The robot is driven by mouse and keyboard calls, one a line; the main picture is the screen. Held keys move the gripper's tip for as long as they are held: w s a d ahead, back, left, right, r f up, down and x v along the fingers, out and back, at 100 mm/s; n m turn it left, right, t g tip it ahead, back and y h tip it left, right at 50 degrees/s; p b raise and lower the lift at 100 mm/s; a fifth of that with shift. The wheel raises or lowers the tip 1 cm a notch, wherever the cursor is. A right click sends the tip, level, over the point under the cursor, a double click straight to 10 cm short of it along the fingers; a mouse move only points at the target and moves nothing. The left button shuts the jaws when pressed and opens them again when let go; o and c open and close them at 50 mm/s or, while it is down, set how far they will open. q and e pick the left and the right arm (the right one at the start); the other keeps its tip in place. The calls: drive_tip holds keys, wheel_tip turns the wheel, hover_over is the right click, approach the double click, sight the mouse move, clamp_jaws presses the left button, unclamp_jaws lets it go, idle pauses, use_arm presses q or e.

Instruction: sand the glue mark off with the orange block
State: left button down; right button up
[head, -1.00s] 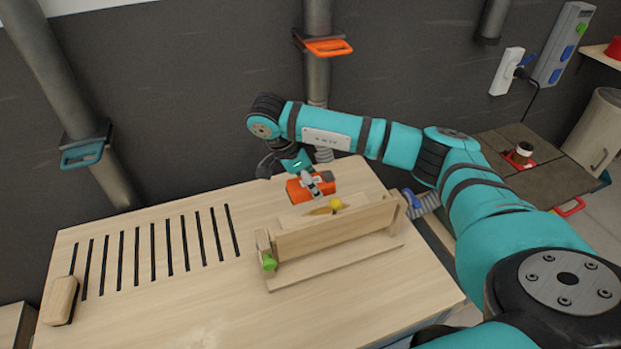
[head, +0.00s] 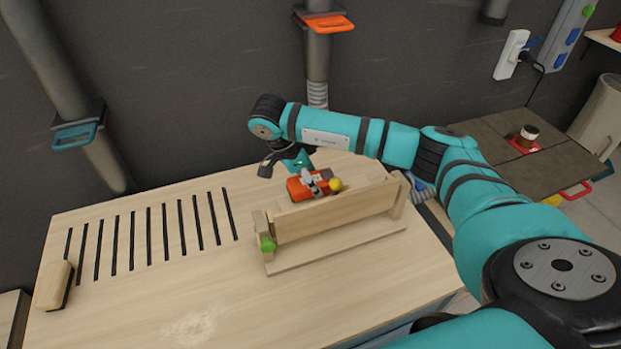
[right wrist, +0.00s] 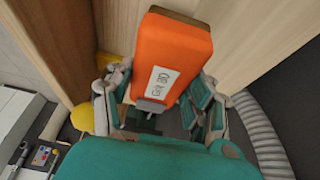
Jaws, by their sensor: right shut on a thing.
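My right gripper (head: 313,182) is shut on the orange block (head: 297,189) at the back of the wooden form on the bench. The block is close over the pale board (head: 307,207) held in the form, just left of a yellow knob (head: 335,184). I cannot tell whether it touches the board. In the right wrist view the orange block (right wrist: 175,50) sits between the fingers of my right gripper (right wrist: 155,103), with a white grit label facing the camera. No glue mark shows on the board now; the block and gripper cover part of it. My left gripper is out of view.
The wooden form (head: 335,218) has a green knob (head: 267,244) at its left end. A brush-like wooden block (head: 54,285) lies at the bench's left edge beside dark slots. A pale smear (head: 192,325) marks the front of the bench. The bench middle is clear.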

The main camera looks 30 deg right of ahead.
sight(297, 184)
drive_tip(key=shift+f+b, duration=0.5)
drive_tip(key=shift+f, duration=0.15)
idle(0.4)
drive_tip(key=shift+w+a, duration=0.2)
drive_tip(key=shift+a, duration=0.5)
drive_tip(key=shift+w+a, duration=0.15)
drive_tip(key=shift+a, duration=0.5)
drive_tip(key=shift+s+d+f+b, duration=0.1)
drive_tip(key=shift+s+d+b, duration=0.1)
drive_tip(key=shift+d, duration=0.45)
drive_tip(key=shift+s+d+b, duration=0.15)
drive_tip(key=shift+s+d, duration=0.05)
drive_tip(key=shift+d, duration=0.45)
drive_tip(key=shift+a, duration=0.25)
drive_tip(key=shift+w+a, duration=0.2)
drive_tip(key=shift+a, duration=0.4)
drive_tip(key=shift+w+a, duration=0.15)
drive_tip(key=shift+a, duration=0.4)
drive_tip(key=shift+s+d+r, duration=0.1)
drive_tip(key=shift+s+d, duration=0.05)
drive_tip(key=shift+d, duration=0.6)
drive_tip(key=shift+s+d+r, duration=0.1)
drive_tip(key=shift+s+d, duration=0.05)
drive_tip(key=shift+d, duration=0.6)
drive_tip(key=shift+w+a+f+b, duration=0.1)
drive_tip(key=shift+w+a+b, duration=0.1)
drive_tip(key=shift+a, duration=0.55)
drive_tip(key=shift+w+a+b, duration=0.1)
drive_tip(key=shift+a+b, duration=0.1)
drive_tip(key=shift+a, duration=0.5)
